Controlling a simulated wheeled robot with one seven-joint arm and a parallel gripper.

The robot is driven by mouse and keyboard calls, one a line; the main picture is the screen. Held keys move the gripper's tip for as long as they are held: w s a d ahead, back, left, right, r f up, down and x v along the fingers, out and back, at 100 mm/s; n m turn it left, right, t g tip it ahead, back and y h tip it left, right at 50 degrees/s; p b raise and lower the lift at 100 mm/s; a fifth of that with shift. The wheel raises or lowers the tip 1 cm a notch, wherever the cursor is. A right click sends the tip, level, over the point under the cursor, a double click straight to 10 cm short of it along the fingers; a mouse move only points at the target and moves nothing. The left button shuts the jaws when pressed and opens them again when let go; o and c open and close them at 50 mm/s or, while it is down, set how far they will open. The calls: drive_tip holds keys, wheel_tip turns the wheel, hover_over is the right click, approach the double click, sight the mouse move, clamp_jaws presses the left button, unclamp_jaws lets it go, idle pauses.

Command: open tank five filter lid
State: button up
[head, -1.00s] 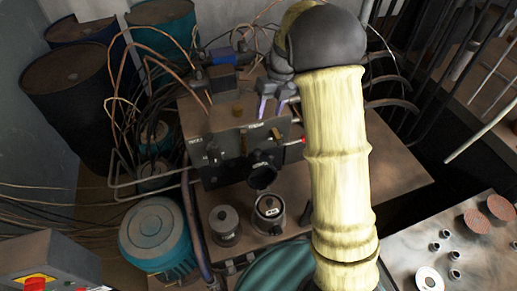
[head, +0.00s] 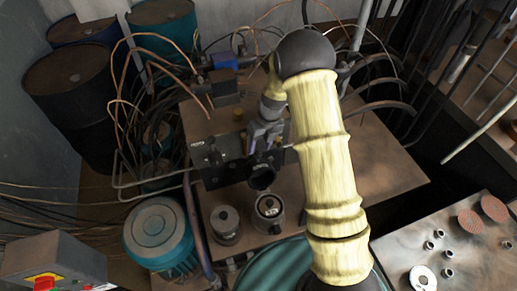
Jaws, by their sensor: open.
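My gripper (head: 262,141) is open and points down over the top of a dark valve block (head: 225,171) on the brown bench. The labels are too small to read, so I cannot tell which part is the tank five filter lid.
A blue-and-grey unit (head: 224,80) stands behind the block among copper pipes. A teal motor-like drum (head: 158,235) is at the lower left, near a control box with a red button (head: 46,282). A metal table (head: 460,240) at right holds discs and small fittings.

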sight(259, 152)
drive_tip(key=shift+p+x, duration=0.3)
drive_tip(key=shift+x, duration=1.4)
drive_tip(key=shift+c, duration=0.4)
clamp_jaws()
drive_tip(key=shift+d, duration=0.1)
